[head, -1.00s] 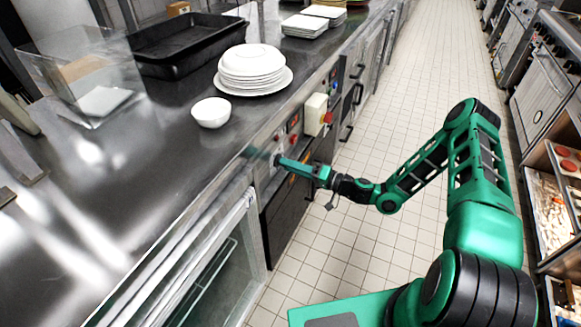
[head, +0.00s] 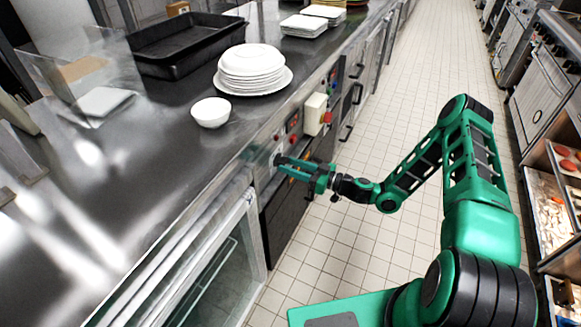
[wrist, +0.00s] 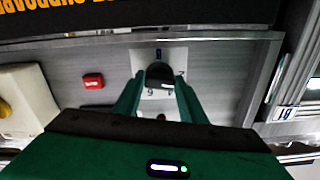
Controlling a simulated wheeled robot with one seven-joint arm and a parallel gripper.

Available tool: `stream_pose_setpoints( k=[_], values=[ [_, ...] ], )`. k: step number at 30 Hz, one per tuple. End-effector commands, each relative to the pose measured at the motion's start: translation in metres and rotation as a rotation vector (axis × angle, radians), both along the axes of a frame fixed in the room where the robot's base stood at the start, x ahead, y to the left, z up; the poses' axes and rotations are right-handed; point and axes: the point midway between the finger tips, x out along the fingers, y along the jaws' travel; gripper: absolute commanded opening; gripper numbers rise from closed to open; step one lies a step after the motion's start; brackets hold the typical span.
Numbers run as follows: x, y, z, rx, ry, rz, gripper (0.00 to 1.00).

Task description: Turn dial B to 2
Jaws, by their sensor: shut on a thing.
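My gripper (head: 279,167) reaches the front panel below the counter edge in the head view. In the wrist view its two green fingers (wrist: 158,92) are shut on a dark round dial (wrist: 160,74), one on each side. The dial sits on a pale plate (wrist: 140,56) with small dark marks around it. A 6 seems to show at the plate's lower left. The dial's pointer and most numbers are hidden or too small to read, and I cannot make out a letter B.
A red button (wrist: 93,81) and a cream box (wrist: 24,95) are left of the dial in the wrist view. A label (wrist: 285,113) is at right. Above the panel, a white bowl (head: 211,113) and stacked plates (head: 252,72) stand on the counter (head: 150,150). The tiled aisle is clear.

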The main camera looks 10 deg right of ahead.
Motion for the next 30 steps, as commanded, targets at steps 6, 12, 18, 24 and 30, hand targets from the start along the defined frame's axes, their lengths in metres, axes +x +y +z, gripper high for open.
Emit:
stream_pose_setpoints(
  k=[6, 12, 18, 24, 30],
  values=[
    [0.0005, -0.0032, -0.0063, -0.083, -0.089, -0.004, 0.15],
    [0.0011, -0.0035, -0.0060, -0.118, -0.138, -0.004, 0.15],
    [0.0015, -0.0038, -0.0058, -0.129, -0.154, -0.005, 0.15],
    [0.0017, -0.0040, -0.0057, -0.131, -0.156, -0.005, 0.15],
    [0.0018, -0.0041, -0.0054, -0.130, -0.157, -0.006, 0.52]
  ],
)
